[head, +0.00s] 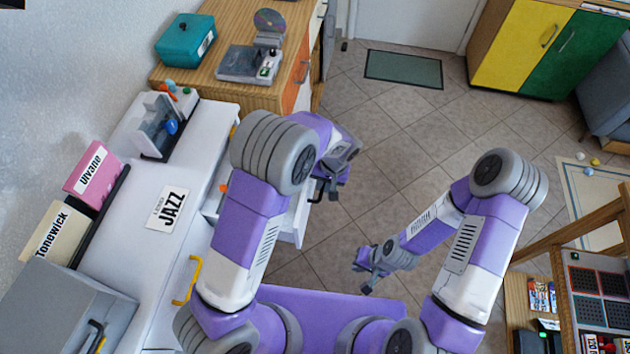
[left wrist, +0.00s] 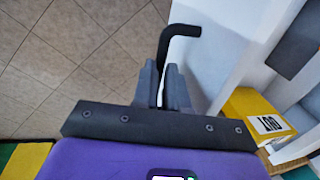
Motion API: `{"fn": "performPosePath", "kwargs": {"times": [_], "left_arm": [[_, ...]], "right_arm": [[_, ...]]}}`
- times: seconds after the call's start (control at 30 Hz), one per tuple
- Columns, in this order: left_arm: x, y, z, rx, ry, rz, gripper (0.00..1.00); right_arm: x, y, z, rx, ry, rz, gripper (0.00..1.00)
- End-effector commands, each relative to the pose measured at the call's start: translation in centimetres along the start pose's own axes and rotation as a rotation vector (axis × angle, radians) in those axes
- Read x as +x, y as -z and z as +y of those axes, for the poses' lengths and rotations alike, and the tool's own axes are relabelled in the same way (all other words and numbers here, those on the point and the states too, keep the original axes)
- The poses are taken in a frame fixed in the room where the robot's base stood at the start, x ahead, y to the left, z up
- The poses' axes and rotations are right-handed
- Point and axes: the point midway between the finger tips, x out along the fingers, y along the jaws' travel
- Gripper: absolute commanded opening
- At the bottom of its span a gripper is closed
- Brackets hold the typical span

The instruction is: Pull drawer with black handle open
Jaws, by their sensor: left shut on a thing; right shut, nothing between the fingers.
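The black handle (head: 317,190) is on the front of a white drawer (head: 298,226), which stands out from the white cabinet in the head view. My left gripper (head: 331,192) is at the handle. In the left wrist view the fingers (left wrist: 163,75) are shut around part of the black handle (left wrist: 182,30), whose bent end sticks out beyond them. The white drawer front (left wrist: 222,45) is right beside it. My left arm hides part of the drawer in the head view. My right gripper (head: 363,273) is shut and empty, over the floor.
The white cabinet top (head: 135,225) holds a JAZZ card (head: 170,208) and record dividers. A yellow handle (head: 187,280) is on its front. In the left wrist view a yellow labelled item (left wrist: 250,105) lies inside the drawer. Tiled floor (head: 390,130) is clear ahead.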

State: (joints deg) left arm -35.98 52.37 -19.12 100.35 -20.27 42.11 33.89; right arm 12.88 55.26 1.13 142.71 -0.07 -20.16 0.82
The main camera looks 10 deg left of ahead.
Motion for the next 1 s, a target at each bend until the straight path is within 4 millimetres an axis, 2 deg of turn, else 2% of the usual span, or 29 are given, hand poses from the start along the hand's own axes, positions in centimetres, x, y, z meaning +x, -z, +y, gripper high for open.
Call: {"fn": "performPosePath", "kwargs": {"times": [0.47,0.5,0.67,1.0], "left_arm": [[-0.07,-0.03,0.46,0.001,0.0,-0.001,0.0],[-0.07,-0.03,0.46,0.001,0.0,-0.001,0.14],[-0.07,-0.01,0.43,0.001,0.0,0.0,0.38],[-0.58,0.05,0.41,0.0,-0.001,0.002,0.38]], "right_arm": [[0.0,0.0,0.0,0.0,0.0,0.0,0.0],[0.0,0.0,0.0,0.0,0.0,0.0,0.0],[0.0,0.0,0.0,0.0,0.0,0.0,0.0],[-0.16,-0.01,-0.06,0.0,0.0,0.0,0.0]]}}
